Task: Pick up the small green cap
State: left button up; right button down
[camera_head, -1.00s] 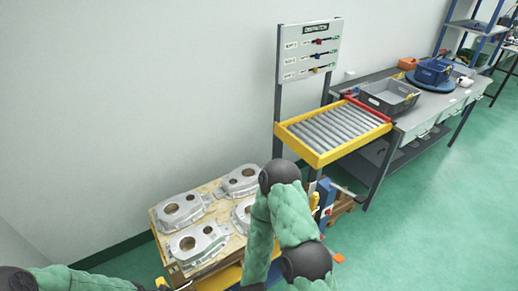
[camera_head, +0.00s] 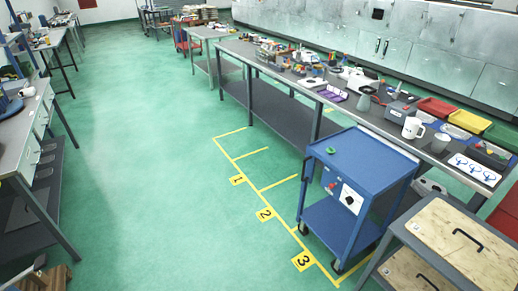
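A small green round piece (camera_head: 331,150), which looks like the cap, lies on the top of the blue cart (camera_head: 388,160), near its left corner. It is small at this distance and its exact shape is hard to tell. Neither of my grippers shows in the head view, so I cannot see whether they are open or shut.
A long grey workbench (camera_head: 345,104) with many items, including a white mug (camera_head: 412,128), stands behind the cart. Yellow floor lines and numbered signs (camera_head: 264,214) lie beside it. A wooden-panelled unit (camera_head: 460,245) stands at the lower right. The green floor (camera_head: 150,150) is open at centre-left.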

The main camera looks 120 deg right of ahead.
aim_at(329, 151)
jog(key=i+l+z, duration=0.1)
jog(key=z, duration=0.35)
jog(key=i+l+z, duration=0.1)
jog(key=z, duration=0.35)
jog(key=i+z, duration=0.1)
jog(key=z, duration=0.4)
jog(key=i+z, duration=0.15)
jog(key=z, duration=0.3)
jog(key=i+j+z, duration=0.15)
jog(key=z, duration=2.95)
jog(key=i+j, duration=0.25)
jog(key=i, duration=0.25)
jog(key=i+j, duration=0.2)
jog(key=i, duration=0.3)
